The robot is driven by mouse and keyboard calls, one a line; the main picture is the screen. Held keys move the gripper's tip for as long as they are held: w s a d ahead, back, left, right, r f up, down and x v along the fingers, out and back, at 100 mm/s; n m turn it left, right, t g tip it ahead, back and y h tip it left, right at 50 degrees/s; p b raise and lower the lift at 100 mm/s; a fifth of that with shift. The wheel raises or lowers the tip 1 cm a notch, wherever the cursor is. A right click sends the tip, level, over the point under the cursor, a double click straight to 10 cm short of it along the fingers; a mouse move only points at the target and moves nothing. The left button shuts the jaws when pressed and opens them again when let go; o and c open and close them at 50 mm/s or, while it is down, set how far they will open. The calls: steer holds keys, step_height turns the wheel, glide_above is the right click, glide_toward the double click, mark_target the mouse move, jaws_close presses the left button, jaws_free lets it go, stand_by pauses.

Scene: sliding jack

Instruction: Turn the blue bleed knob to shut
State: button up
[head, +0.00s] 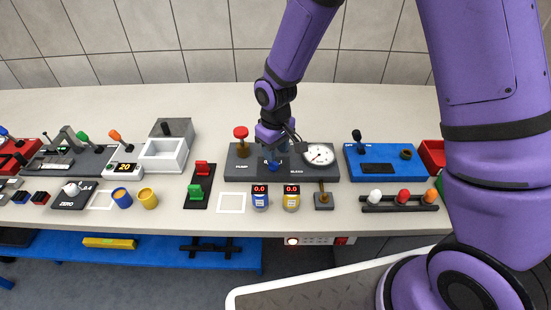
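My gripper (273,152) points down over the middle of a dark grey panel (240,173). A small blue knob (273,165) shows just below and in front of the gripper. My fingers overlap it in the picture, so I cannot tell whether they touch it or are open or shut.
Left of my gripper stands a red-topped pump handle (241,137); right is a white round gauge (318,155). In front are blue (260,199) and yellow (291,199) devices with red displays. A blue panel (380,172) with a lever lies to the right. The counter behind is clear.

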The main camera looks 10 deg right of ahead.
steer(key=shift+r, duration=3)
step_height(320, 180, up, 9)
steer(key=m+t, duration=0.1)
glide_above(276, 163)
steer(key=s+d, duration=0.2)
steer(key=d, duration=0.3)
steer(key=s+d+r+m+t, duration=0.1)
steer(key=s+d+r, duration=0.1)
steer(key=d+r, duration=0.15)
steer(key=s+d+r+m, duration=0.1)
steer(key=s+d+r, duration=0.2)
steer(key=r, duration=0.2)
steer(key=s+d+r+m+t, duration=0.1)
steer(key=s+d+r, duration=0.3)
steer(key=s, duration=0.4)
steer(key=s+d+r+m+t, duration=0.2)
steer(key=s+d+r+m, duration=0.1)
steer(key=s, duration=0.5)
steer(key=shift+s+d+r, duration=0.15)
steer(key=shift+d+r, duration=0.4)
steer(key=shift+r, duration=0.4)
